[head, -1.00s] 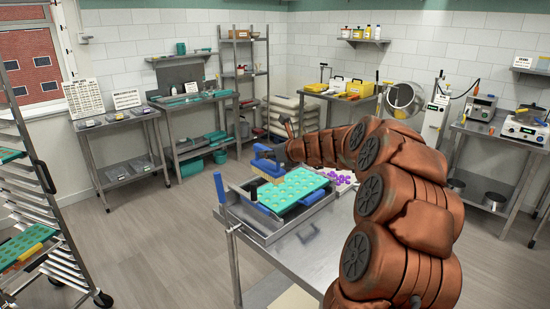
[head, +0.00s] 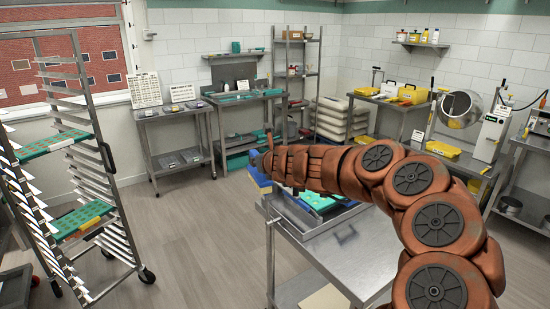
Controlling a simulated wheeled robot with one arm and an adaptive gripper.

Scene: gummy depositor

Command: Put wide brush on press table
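My arm reaches across the steel table in the middle, and its far end (head: 262,163) is beside the table's left back corner. Blue parts show there, partly behind the arm; I cannot tell which belong to my gripper and which to a wide brush. No bristles can be made out now. Whether the fingers are open or shut is hidden. The steel table (head: 335,262) carries a metal frame with a green dimpled mould tray (head: 318,201), largely covered by my arm. Which table is the press table is not marked.
A wheeled rack (head: 107,155) with green trays stands at the left. Side tables (head: 172,113) and a shelf unit (head: 297,75) line the back wall. A bench with yellow bins (head: 412,95) and machines stands at the right. The floor (head: 215,230) between rack and steel table is clear.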

